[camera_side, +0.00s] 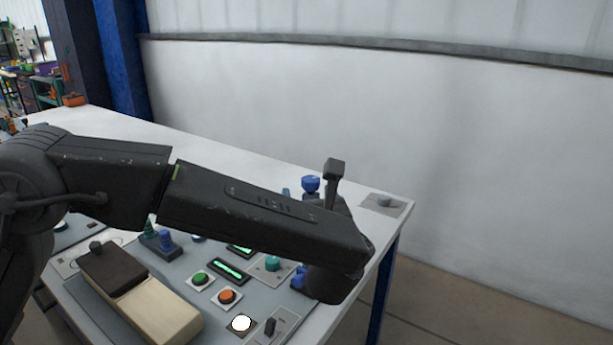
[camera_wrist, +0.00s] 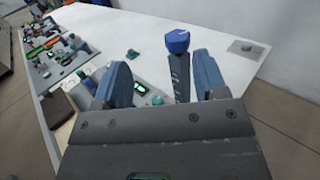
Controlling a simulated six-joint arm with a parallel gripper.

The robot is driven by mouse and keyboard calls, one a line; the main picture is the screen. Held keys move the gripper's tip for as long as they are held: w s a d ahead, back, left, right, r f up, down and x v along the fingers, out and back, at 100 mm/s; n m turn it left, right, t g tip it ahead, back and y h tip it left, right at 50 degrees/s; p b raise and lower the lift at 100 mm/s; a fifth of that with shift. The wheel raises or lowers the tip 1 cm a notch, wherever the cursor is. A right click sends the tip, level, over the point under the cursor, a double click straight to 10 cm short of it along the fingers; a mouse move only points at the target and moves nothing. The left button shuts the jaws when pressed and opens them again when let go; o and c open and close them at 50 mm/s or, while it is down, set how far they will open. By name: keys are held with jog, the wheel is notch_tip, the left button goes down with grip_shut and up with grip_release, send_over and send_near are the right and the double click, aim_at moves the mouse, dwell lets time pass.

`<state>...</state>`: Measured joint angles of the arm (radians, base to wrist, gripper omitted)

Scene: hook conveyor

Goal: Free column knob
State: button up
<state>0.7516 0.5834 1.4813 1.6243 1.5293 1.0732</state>
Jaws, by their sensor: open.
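In the wrist view a dark upright column with a blue knob (camera_wrist: 177,42) on top stands beyond my gripper (camera_wrist: 162,60). My two blue fingers are spread apart and empty. The column shows between them, nearer the right finger, with visible gaps on both sides. Its foot is hidden behind the gripper body. I cannot tell how far the fingers reach along it. In the side view a blue knob (camera_side: 311,184) shows just above my forearm, and the column below it is hidden by the arm.
A grey panel on the white table (camera_side: 257,168) carries green (camera_side: 200,279) and orange (camera_side: 227,296) buttons, lit displays and small knobs. A brown-and-cream box (camera_side: 165,315) lies at front left. A grey plate (camera_side: 386,204) sits at the far corner.

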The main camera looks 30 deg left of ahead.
aim_at(312, 186)
jog(key=w+a, duration=0.1)
jog(key=w, duration=0.2)
jog(key=w+a+f+m+h, duration=0.1)
jog(key=w+a, duration=0.1)
jog(key=w, duration=0.1)
jog(key=w+a+f+t+h, duration=0.1)
jog(key=w+a, duration=0.1)
jog(key=w, duration=0.1)
jog(key=shift+a+f+m, duration=0.1)
jog(key=shift+a+m, duration=0.15)
jog(key=shift+m, duration=0.05)
jog(key=c, duration=0.9)
